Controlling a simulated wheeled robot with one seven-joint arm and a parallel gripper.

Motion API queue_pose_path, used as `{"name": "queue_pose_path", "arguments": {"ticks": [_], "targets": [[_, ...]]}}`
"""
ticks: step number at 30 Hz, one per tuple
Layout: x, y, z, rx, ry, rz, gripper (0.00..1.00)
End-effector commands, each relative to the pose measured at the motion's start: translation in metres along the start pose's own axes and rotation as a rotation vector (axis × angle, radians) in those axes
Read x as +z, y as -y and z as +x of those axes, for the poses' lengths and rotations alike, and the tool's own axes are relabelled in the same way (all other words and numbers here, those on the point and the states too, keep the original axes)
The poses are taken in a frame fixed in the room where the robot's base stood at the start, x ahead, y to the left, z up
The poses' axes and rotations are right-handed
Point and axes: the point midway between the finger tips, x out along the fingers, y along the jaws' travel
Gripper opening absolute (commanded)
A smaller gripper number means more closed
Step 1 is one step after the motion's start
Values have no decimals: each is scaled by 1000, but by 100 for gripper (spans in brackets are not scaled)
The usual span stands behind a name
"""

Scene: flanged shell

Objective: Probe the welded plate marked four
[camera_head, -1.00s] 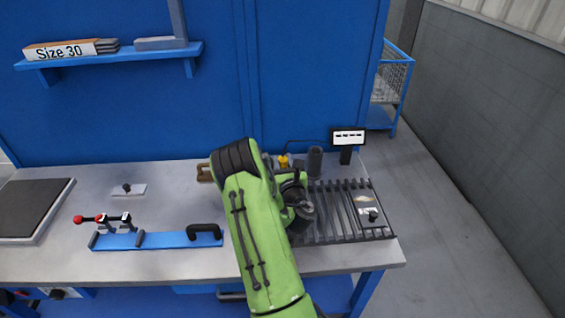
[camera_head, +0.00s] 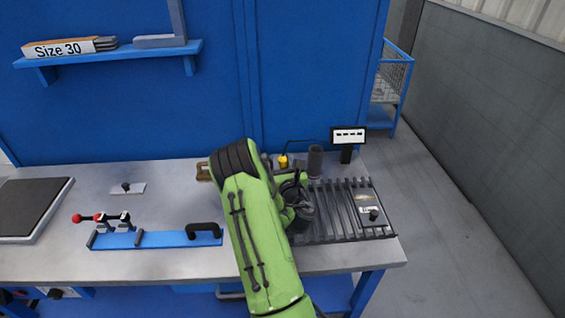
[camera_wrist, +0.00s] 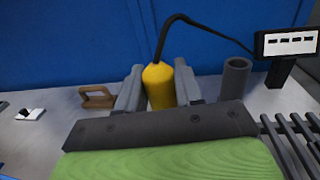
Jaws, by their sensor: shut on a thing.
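My gripper (camera_wrist: 159,72) is shut on a yellow probe (camera_wrist: 160,88), which sits between the two grey fingers in the wrist view. A black cable rises from the probe's top and runs right toward a small display (camera_wrist: 287,44). In the head view the probe (camera_head: 283,161) shows just beyond my green arm, at the back of the bench; I cannot tell whether its lower end touches the bench. A plate (camera_head: 367,208) with a small dark knob and a light label lies at the right end of the slatted rack (camera_head: 336,225). Its marking is too small to read.
A dark cylinder (camera_head: 315,162) stands right of the probe. A brown handled block (camera_wrist: 97,97) lies to its left. A blue fixture (camera_head: 150,240) with red-tipped clamps and a small plate (camera_head: 127,188) are on the left bench.

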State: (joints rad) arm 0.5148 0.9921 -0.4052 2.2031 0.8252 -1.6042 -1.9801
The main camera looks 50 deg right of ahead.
Motion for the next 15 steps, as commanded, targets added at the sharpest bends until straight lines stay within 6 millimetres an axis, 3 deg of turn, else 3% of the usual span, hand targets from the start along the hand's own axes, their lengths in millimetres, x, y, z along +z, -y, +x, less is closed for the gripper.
{"name": "queue_pose_path", "arguments": {"ticks": [15], "targets": [[6,0,0,1,0,0,0]]}}
